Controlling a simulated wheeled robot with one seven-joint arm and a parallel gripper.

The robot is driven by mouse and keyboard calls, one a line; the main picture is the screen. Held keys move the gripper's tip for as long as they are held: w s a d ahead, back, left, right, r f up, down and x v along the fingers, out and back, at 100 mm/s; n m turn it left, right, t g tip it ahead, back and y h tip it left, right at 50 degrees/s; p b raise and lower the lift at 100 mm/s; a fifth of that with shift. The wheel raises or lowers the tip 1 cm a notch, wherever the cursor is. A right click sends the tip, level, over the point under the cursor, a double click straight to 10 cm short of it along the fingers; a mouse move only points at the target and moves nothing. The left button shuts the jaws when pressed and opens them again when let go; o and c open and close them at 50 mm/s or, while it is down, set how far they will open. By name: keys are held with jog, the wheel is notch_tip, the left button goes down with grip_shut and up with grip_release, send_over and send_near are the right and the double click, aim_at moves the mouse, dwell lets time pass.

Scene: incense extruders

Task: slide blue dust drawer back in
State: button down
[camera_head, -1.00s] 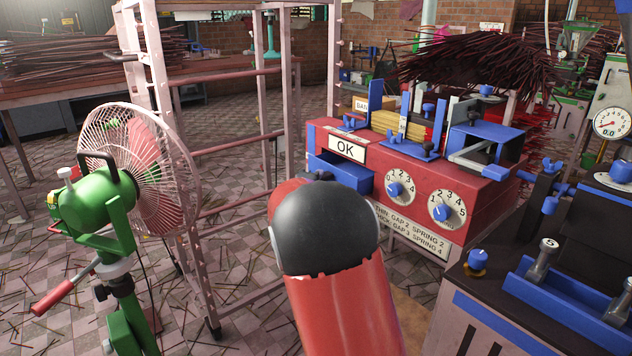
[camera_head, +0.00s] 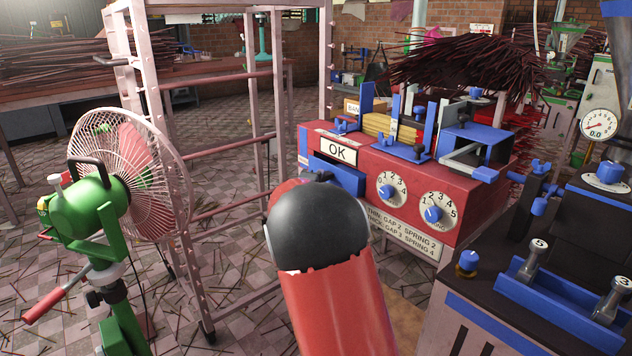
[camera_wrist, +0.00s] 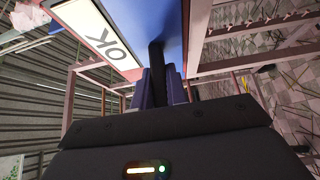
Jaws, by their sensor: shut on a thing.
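The blue dust drawer (camera_head: 338,176) sits in the red machine (camera_head: 420,195), below its OK plate (camera_head: 338,152). Its front stands a little out from the red face; my arm covers its lower part in the head view. In the wrist view the drawer's blue face (camera_wrist: 198,25) fills the top middle, beside the OK plate (camera_wrist: 100,32). A dark handle (camera_wrist: 157,55) runs from it to my gripper (camera_wrist: 158,84), whose fingers are closed around it.
A green fan (camera_head: 125,180) stands at left, beside a pink rack (camera_head: 200,240) close to the machine. A dark bench (camera_head: 500,270) with blue fittings is at right. Incense sticks (camera_head: 465,65) are heaped behind the machine. Stick litter covers the floor.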

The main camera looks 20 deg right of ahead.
jog(key=shift+w+d, duration=0.2)
jog(key=shift+d, duration=0.3)
jog(key=shift+w+d, duration=0.15)
jog(key=shift+d, duration=0.35)
grip_release()
dwell(0.4)
jog(key=s+a, duration=0.3)
jog(key=a, duration=0.7)
jog(key=shift+s+a, duration=0.2)
dwell(0.8)
